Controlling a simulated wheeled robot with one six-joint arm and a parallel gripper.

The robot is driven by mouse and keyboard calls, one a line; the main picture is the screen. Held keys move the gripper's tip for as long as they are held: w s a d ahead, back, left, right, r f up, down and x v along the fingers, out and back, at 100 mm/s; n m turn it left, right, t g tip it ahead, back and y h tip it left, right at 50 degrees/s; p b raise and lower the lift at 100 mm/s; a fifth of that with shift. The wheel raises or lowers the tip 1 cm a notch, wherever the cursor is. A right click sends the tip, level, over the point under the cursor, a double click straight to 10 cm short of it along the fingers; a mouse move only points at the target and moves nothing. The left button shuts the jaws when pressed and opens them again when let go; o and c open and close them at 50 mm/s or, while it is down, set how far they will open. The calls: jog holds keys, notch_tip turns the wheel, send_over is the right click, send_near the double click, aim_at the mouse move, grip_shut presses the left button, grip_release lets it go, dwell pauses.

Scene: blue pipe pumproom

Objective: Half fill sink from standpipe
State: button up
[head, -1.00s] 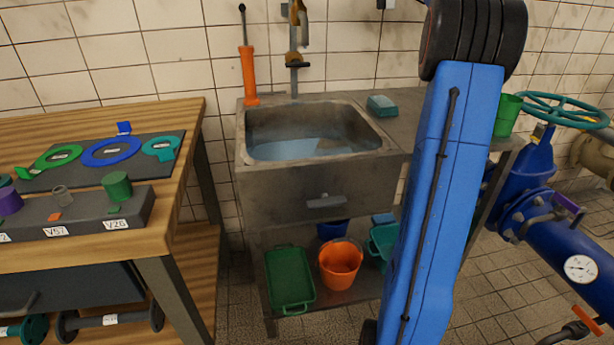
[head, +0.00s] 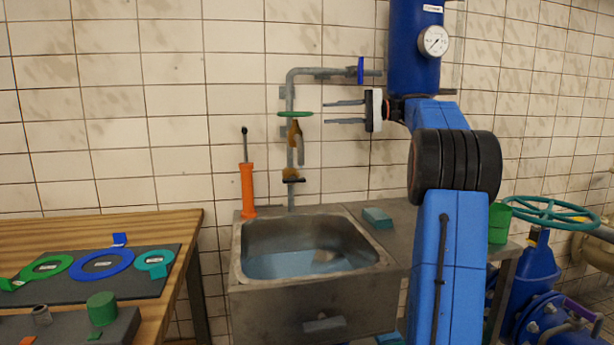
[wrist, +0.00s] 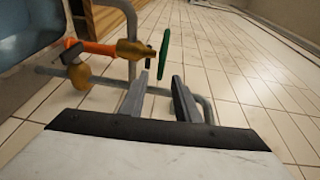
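The steel sink (head: 312,307) holds blue-grey water (head: 312,264), with its surface below the rim. The grey standpipe (head: 290,95) rises on the tiled wall behind it. A brass tap (head: 295,130) with a green handwheel (head: 295,114) sits on the pipe. I see no stream below the tap. My gripper (head: 328,112) is open and empty, its two fingers apart and pointing left toward the handwheel, with a gap between. In the wrist view the green handwheel (wrist: 163,58) is edge-on beyond the fingertips (wrist: 159,76), and the brass tap (wrist: 131,48) is left of it.
An orange hand pump (head: 248,190) stands at the sink's back left corner. A blue vessel with a gauge (head: 433,41) and a blue pipe handle (head: 361,70) are near my gripper. A wooden bench (head: 190,225) is at left. A teal sponge (head: 377,217) lies right of the basin.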

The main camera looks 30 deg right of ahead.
aim_at(309, 114)
jog(key=s+d+r+t+h, duration=0.1)
jog(key=s+r+t+h, duration=0.15)
jog(key=s, duration=0.25)
jog(key=s+d+r+t+h, duration=0.1)
jog(key=s+d+t+h, duration=0.1)
jog(key=s+h, duration=0.2)
jog(key=shift+n+g, duration=0.25)
jog(key=shift+n, duration=0.15)
jog(key=x, duration=1.7)
jog(key=shift+a+f, duration=0.1)
jog(key=shift+a, duration=0.15)
jog(key=shift+c, duration=0.2)
grip_shut()
